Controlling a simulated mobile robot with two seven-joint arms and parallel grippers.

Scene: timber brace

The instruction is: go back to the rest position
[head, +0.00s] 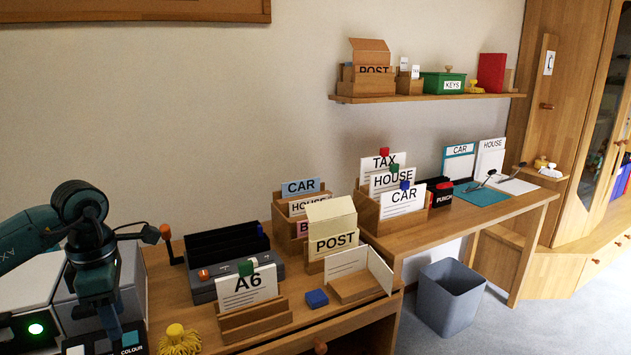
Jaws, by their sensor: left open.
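My left arm comes in from the left edge, bends at a dark round joint and points down. My left gripper (108,318) is at the lower left, in front of a grey machine (130,285). It is open, and I see nothing held in it. I cannot tell whether the fingertips touch anything. My right gripper is not in view.
The desk (185,305) holds an A6 card stand (255,320), a yellow tasselled thing (178,340), a blue block (317,298), a POST box (332,232) and card racks. A waste bin (450,297) stands on the floor. A shelf (430,97) hangs above.

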